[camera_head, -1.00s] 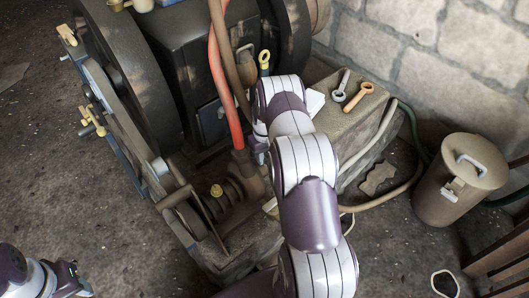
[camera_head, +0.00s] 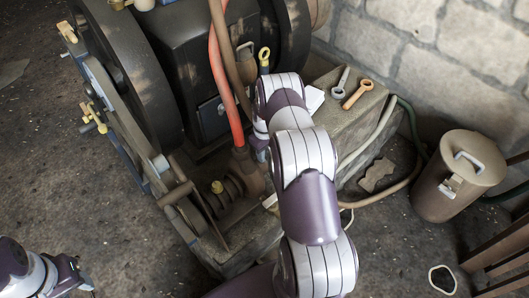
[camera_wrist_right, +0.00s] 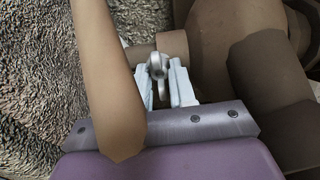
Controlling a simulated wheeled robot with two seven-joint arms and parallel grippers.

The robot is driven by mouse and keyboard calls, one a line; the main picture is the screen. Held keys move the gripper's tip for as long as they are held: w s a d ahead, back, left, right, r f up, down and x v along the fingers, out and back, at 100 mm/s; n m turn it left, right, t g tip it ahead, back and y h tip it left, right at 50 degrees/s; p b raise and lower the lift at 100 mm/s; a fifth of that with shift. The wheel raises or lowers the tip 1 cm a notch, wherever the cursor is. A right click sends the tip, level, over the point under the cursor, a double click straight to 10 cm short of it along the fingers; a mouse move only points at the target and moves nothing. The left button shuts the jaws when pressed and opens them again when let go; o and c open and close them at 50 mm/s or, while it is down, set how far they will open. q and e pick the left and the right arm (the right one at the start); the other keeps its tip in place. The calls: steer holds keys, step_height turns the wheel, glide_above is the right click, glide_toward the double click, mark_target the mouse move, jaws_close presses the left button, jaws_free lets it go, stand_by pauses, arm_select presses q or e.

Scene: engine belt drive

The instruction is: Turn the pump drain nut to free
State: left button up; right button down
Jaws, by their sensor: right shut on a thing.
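In the right wrist view, the pump drain nut (camera_wrist_right: 157,66) appears as a small grey piece with a ring-like head, in front of a short brown cylinder on the pump body (camera_wrist_right: 212,45). My right gripper (camera_wrist_right: 163,84) has its two pale fingers shut on the grey piece, one on each side. In the head view my right arm reaches to the pump (camera_head: 248,175) beside the red hose; the fingertips and the nut are mostly hidden there. My left gripper (camera_head: 82,284) is at the lower left, away from the engine, and its jaws are too small to judge.
A red hose (camera_head: 222,80) and a brown hose rise beside my right gripper. A tan bar (camera_wrist_right: 105,70) crosses close to the right wrist camera. A lidded brown can (camera_head: 460,175) stands right. The floor at left is clear.

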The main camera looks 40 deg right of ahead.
steer(key=c, duration=1.2)
jaws_free()
step_height(320, 180, up, 13)
steer(key=p, duration=0.5)
steer(key=shift+f, duration=0.15)
